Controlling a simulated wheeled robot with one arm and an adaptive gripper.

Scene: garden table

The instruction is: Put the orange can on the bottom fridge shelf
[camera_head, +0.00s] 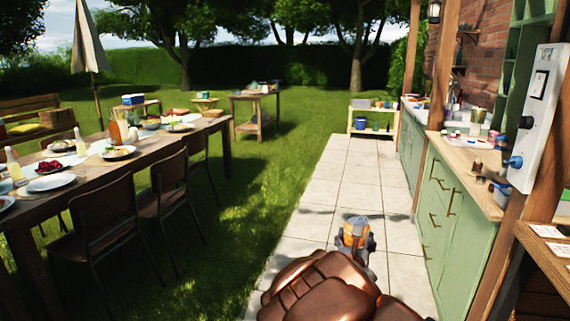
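My gripper (356,224) is at the lower middle of the head view, at the end of my copper-coloured arm, above the pale paving. It is closed around an orange can (355,238). The grey fingers and the arm hide parts of the can, and its lower end cannot be made out. No fridge or fridge shelf can be recognised in this view.
Green cabinets (452,225) with a wooden counter (468,168) line the right side, behind wooden posts. A long set dining table (95,166) with chairs (100,230) stands on the left. The paved path (340,185) is clear up to a low shelf (372,133).

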